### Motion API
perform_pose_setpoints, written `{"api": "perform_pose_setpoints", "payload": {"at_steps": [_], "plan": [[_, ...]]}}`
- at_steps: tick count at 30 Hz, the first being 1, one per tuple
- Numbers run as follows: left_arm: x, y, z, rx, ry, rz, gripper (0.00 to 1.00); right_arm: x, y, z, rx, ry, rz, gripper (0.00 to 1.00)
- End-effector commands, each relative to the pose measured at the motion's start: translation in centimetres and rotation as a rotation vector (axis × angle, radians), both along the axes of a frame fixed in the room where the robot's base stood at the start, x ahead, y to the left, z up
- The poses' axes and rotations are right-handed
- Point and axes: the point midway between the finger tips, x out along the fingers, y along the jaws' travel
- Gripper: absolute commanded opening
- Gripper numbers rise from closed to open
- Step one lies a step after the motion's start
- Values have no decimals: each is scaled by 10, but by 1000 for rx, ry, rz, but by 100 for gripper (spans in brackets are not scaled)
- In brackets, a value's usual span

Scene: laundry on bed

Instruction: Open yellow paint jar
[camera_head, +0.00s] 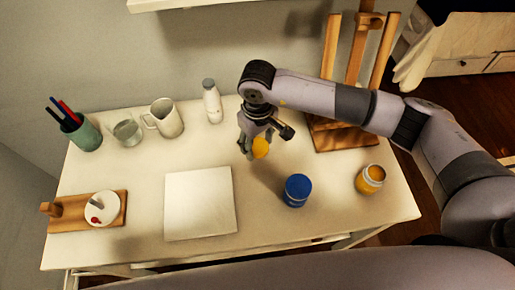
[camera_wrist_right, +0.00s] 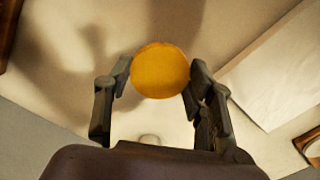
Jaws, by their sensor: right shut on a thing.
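The yellow paint jar (camera_head: 370,179) stands upright at the right end of the table, and its top shows an open, orange-brown inside with no lid on it. My right gripper (camera_head: 256,145) is in the air over the middle of the table, well to the left of the jar. It is shut on a round yellow lid (camera_head: 261,147). In the right wrist view the lid (camera_wrist_right: 160,70) shows as a flat yellow disc between the two fingertips (camera_wrist_right: 160,80). My left gripper is not in view.
A blue jar (camera_head: 297,190) stands left of the yellow jar. A white sheet (camera_head: 200,204) lies at the front middle. A wooden easel (camera_head: 345,138) stands at the back right. A white bottle (camera_head: 212,102), pitcher (camera_head: 164,117), glass (camera_head: 127,130) and pen cup (camera_head: 84,134) line the back. A wooden board (camera_head: 70,222) lies at left.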

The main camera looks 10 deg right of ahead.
Motion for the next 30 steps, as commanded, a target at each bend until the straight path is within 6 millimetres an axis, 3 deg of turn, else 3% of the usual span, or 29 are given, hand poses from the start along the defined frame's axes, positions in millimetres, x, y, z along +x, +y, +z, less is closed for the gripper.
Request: {"api": "perform_pose_setpoints", "payload": {"at_steps": [11,23,24,30], "plan": [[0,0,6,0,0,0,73,-1,0,-43,0,1,0,16],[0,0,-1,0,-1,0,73,0,0,-48,0,-2,1,16],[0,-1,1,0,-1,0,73,0,0,-46,0,-2,1,52],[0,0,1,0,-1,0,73,0,0,-46,0,-1,0,66]]}}
